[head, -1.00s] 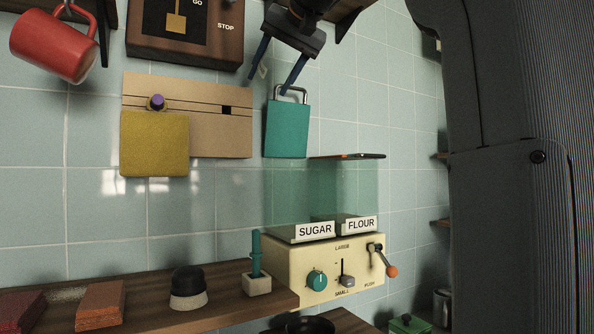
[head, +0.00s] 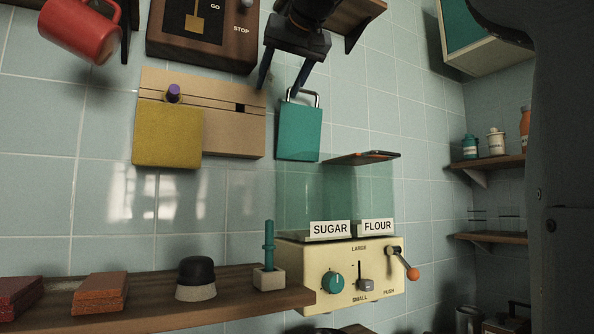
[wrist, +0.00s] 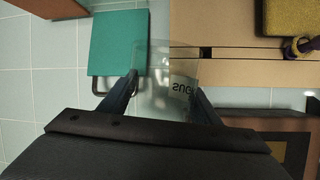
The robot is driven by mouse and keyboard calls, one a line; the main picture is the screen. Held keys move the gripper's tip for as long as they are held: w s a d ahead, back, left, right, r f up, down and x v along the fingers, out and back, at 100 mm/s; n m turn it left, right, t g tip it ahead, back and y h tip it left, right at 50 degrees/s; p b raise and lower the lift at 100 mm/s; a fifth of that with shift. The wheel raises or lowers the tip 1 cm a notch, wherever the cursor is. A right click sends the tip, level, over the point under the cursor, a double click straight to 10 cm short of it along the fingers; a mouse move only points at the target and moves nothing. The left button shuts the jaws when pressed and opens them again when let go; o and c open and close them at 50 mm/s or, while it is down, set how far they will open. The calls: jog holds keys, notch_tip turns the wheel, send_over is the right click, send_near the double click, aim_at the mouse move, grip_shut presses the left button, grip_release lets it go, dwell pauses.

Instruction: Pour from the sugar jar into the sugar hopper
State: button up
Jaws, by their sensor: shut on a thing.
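In the head view the jar can barely be made out between the fingers of my gripper (head: 278,90). I cannot tell how much sugar is inside. The sugar hopper (head: 298,200) is a see-through green bin behind the SUGAR label (head: 330,228) on a cream machine (head: 340,270). My gripper is higher in the picture than the hopper, slightly to its left.
A dark lid (head: 361,158) lies over the flour side, right of the sugar hopper. A teal padlock-shaped board (head: 299,133) hangs beside my gripper. A slotted tan board (head: 225,125), yellow pad (head: 168,136) and red mug (head: 80,30) are left. A wooden shelf (head: 225,308) runs below.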

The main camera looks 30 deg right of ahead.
notch_tip(320, 180, down, 11)
jog(key=n+t+b, duration=0.1)
jog(key=b, duration=1.1)
jog(key=shift+s+a+h, duration=0.2)
jog(key=shift+a+h, duration=0.2)
